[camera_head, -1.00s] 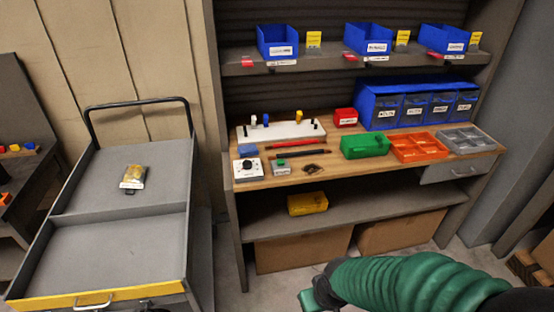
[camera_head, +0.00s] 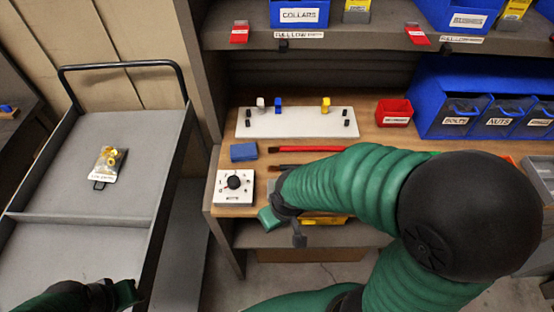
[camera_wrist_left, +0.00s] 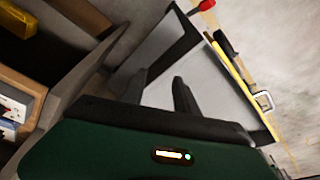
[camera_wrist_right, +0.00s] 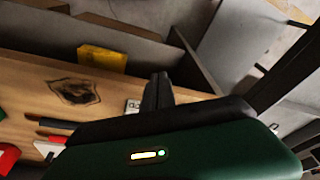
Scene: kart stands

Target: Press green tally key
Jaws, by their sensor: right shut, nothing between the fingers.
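The small grey tally box (camera_wrist_right: 132,105) shows partly in the right wrist view, just beside my fingers; its green key is hidden there. In the head view my right arm and gripper cover the place where the box stood in the earlier frame. My right gripper (camera_head: 299,241) is shut and empty, pointing down at the front edge of the bench, right of the white dial box (camera_head: 234,187). In the right wrist view its fingers (camera_wrist_right: 158,77) are together. My left gripper (camera_wrist_left: 160,80) is open and empty, over the grey cart.
The wooden bench (camera_wrist_right: 30,90) holds a white board with pegs (camera_head: 297,122), a blue block (camera_head: 243,151), a red pen (camera_head: 306,149) and a red bin (camera_head: 393,112). A yellow bin (camera_wrist_right: 102,58) sits on the lower shelf. The cart (camera_head: 60,200) stands left with a bagged part (camera_head: 106,165).

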